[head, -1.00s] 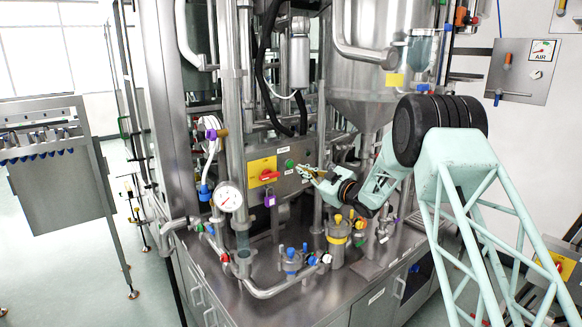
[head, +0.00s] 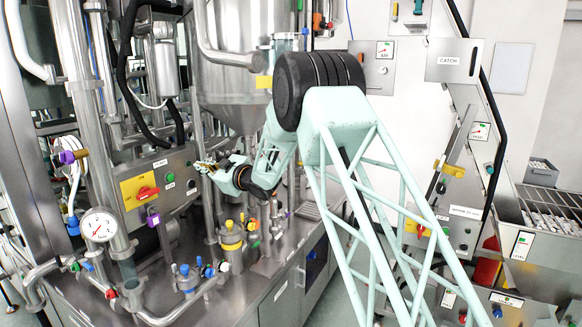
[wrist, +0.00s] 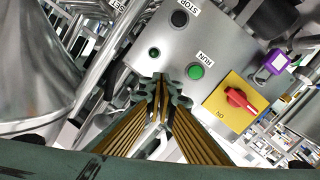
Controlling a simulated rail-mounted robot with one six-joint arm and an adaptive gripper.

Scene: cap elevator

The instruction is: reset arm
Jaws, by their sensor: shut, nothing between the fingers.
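My gripper (head: 203,166) is in front of the machine's control panel in the head view, at the end of my pale green arm. In the wrist view my gripper (wrist: 162,84) points at the panel (wrist: 215,38), its fingertips together with nothing between them. The panel carries a green RUN button (wrist: 195,72), a black STOP button (wrist: 180,18) and a red rotary switch (wrist: 238,98) on a yellow plate. The fingertips appear just below the small dark green button (wrist: 154,52). I cannot tell the exact gap to the panel.
A steel hopper (head: 238,60) stands behind my arm. A pressure gauge (head: 99,225), pipes and a yellow-topped filter (head: 231,238) crowd the steel worktop around the gripper. At right are a CATCH panel (head: 454,60) and a bin (head: 555,205) of parts.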

